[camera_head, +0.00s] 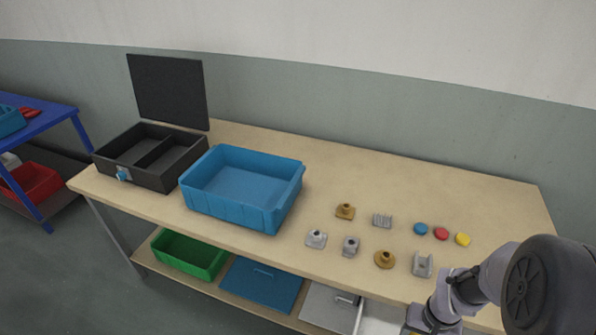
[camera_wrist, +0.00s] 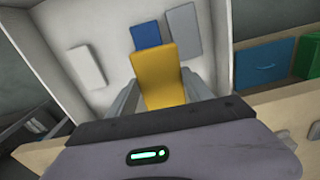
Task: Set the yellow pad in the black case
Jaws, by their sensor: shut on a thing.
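The yellow pad (camera_wrist: 158,75) is between the two fingers of my gripper (camera_wrist: 160,93) in the wrist view, over a white bin (camera_wrist: 215,45). A small yellow part (camera_head: 414,318) shows beside my arm in the head view, probably the same pad. My gripper's fingertips are not clear in the head view. The black case (camera_head: 150,178) stands on the far left of the wooden table, with its lid (camera_head: 168,90) raised. A divider splits its inside, and the compartments I can see look empty.
A blue bin (camera_head: 240,205) stands right of the case. Several small metal parts and coloured discs (camera_head: 441,233) lie on the table's right half. The white bin holds a blue pad (camera_wrist: 146,33), a grey pad (camera_wrist: 183,30) and a white pad (camera_wrist: 86,66). A green bin (camera_head: 190,255) is on the lower shelf.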

